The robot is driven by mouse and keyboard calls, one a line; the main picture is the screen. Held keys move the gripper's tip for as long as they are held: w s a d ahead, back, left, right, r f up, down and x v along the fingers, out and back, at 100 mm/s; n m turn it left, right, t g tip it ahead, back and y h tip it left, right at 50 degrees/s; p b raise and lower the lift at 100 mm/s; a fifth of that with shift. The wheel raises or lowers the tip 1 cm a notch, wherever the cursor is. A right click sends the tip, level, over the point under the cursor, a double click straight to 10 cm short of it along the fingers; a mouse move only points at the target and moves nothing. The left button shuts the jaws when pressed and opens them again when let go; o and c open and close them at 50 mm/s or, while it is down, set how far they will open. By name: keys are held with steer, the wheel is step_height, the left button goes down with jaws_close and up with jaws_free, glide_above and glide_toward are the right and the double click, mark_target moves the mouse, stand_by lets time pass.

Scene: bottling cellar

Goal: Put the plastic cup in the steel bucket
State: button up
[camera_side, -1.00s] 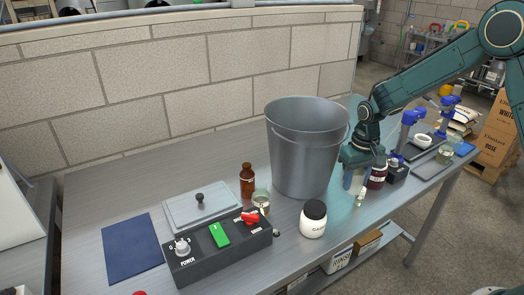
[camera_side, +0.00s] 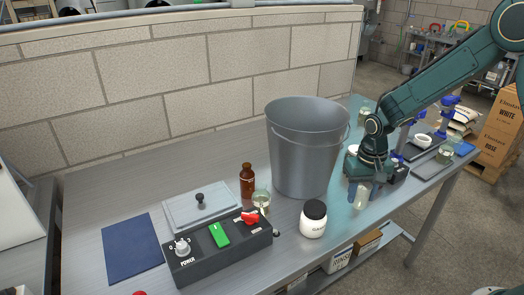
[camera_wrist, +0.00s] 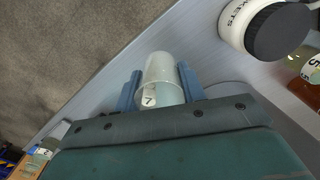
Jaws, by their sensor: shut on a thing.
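The translucent plastic cup (camera_side: 361,197), with a white label marked 7, is between the blue fingers of my gripper (camera_side: 360,188). The wrist view shows the cup (camera_wrist: 160,72) gripped between both fingers (camera_wrist: 162,90). I cannot tell whether its base touches the table. The large grey steel bucket (camera_side: 303,150) stands upright and open-topped on the table, left of my gripper in the side view. Its inside bottom is hidden.
A white jar with a black lid (camera_side: 313,219) stands in front of the bucket. A brown bottle (camera_side: 247,181) and a small glass (camera_side: 261,202) stand left of it, near the control box (camera_side: 220,249). Blue-topped stands (camera_side: 446,112) are at the right.

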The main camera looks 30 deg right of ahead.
steer(key=s+d+r+m, duration=0.2)
steer(key=d+r+m, duration=0.5)
steer(key=m, duration=0.7)
steer(key=w+a+r+m, duration=0.1)
steer(key=w+a+r, duration=0.4)
steer(key=r, duration=0.5)
steer(key=w+a+r+m, duration=0.1)
steer(key=w+a+r, duration=0.5)
steer(key=w+r, duration=0.3)
steer(key=shift+r, duration=0.4)
steer(key=shift+w+f, duration=0.15)
steer(key=shift+w, duration=0.1)
steer(key=w+d+f+n, duration=0.3)
steer(key=w+d+f, duration=0.2)
steer(key=w+f, duration=0.4)
step_height(320, 180, down, 2)
steer(key=shift+w+d+f, duration=0.25)
steer(key=shift+d, duration=0.15)
